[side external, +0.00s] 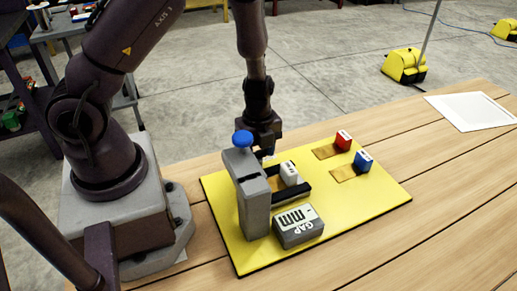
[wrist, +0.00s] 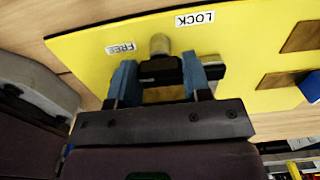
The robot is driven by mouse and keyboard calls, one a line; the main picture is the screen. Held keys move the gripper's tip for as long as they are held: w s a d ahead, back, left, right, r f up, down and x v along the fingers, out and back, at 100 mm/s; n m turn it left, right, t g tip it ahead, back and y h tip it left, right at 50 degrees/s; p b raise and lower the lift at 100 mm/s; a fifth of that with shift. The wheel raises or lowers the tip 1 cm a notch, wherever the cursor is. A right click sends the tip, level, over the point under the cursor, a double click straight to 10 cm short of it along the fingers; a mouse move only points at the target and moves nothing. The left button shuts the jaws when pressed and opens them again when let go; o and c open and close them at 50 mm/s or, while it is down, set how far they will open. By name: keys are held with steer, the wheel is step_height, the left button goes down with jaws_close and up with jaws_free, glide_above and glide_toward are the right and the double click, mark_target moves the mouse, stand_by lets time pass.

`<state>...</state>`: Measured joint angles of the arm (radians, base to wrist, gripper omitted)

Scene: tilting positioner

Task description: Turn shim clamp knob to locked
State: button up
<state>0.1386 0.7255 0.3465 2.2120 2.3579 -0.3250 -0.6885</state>
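The yellow board (wrist: 85,62) carries a FREE label (wrist: 120,49) and a LOCK label (wrist: 195,18) in the wrist view. A short grey rounded piece (wrist: 159,44), apparently the clamp knob or its end, shows between the labels, nearer FREE, beside a dark part (wrist: 160,66). My gripper (wrist: 159,72) has its fingers apart, one on each side of the dark part; contact cannot be told. The knob is not clear there.
A white block (side external: 289,172) sits between dark rails. A grey GAP block (side external: 298,230) lies in front. A red block (side external: 343,140) and a blue block (side external: 362,160) stand on brown pads at the right. The wooden table (side external: 390,240) is clear at front right.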

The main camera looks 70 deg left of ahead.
mark_target(258, 151)
steer(key=shift+m, duration=0.3)
steer(key=m, duration=1.3)
steer(key=shift+m, duration=2.1)
steer(key=o, duration=0.9)
steer(key=shift+r, duration=0.1)
step_height(258, 151, up, 13)
steer(key=shift+f, duration=0.1)
